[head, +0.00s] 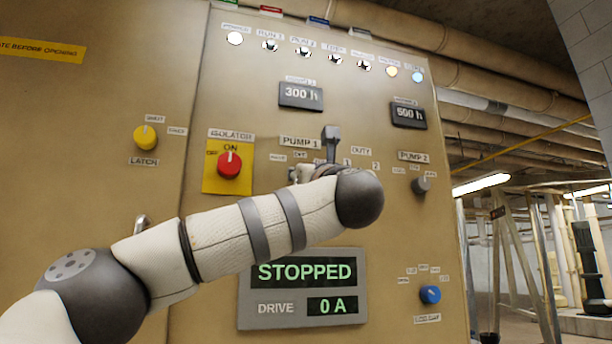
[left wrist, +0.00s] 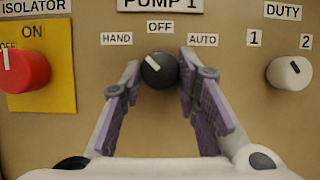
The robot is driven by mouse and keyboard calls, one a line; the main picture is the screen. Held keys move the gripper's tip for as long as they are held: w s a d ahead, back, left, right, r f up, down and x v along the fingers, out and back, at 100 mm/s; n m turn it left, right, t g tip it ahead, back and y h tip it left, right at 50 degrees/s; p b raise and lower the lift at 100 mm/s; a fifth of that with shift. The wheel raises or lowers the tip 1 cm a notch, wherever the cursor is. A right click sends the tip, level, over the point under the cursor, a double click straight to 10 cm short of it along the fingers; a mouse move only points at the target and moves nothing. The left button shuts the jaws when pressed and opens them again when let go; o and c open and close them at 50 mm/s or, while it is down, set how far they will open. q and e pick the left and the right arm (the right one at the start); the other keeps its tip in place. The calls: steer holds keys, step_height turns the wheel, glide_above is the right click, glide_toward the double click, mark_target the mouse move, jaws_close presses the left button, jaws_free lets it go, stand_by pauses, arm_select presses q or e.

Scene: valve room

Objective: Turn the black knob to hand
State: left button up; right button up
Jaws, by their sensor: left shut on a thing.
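The black knob (left wrist: 159,71) sits on the panel under the PUMP 1 label, below the HAND, OFF and AUTO marks. Its white pointer is tilted up and left, towards the HAND side of OFF. My left gripper (left wrist: 161,78) is shut on the knob, with a purple-padded finger on each side of it. In the head view my left arm reaches across the panel to the PUMP 1 spot and hides the knob. My right gripper is in neither view.
The red isolator knob (head: 229,164) on its yellow plate is left of the PUMP 1 spot. The white DUTY knob (left wrist: 289,73) is to the right. A grey PUMP 2 knob (head: 420,185) and a blue knob (head: 430,294) are further right. The display (head: 304,287) reads STOPPED.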

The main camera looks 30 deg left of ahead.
arm_select(q)
steer(key=o, duration=1.2)
steer(key=shift+c, duration=0.2)
steer(key=v, duration=1.2)
